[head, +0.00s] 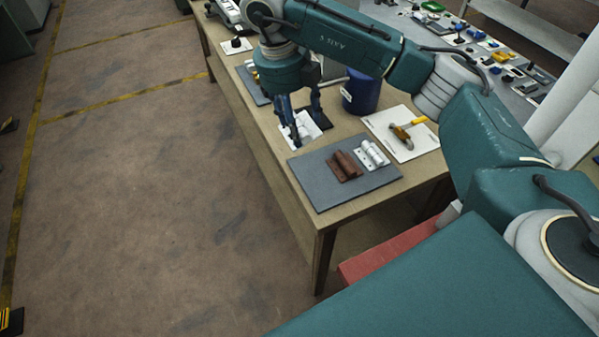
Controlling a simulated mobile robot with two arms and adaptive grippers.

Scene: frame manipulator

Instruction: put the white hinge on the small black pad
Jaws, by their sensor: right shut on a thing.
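My right gripper (307,125) points down over the far part of the wooden table, its fingers closed around a white piece (303,131) that looks like a white hinge. The fingers partly cover it, and I cannot tell whether it touches the surface below. The small black pad (323,119) shows just right of and behind the fingers, partly hidden by them. Another white hinge-like part (372,155) lies on the grey mat (325,193), beside a brown hinge (344,166). My left gripper is out of view.
A blue cylindrical container (362,93) stands right of the gripper, close to my arm. A hammer with a yellow handle (408,128) lies on a white sheet (425,142). A grey table (520,84) with several small parts is at the upper right.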

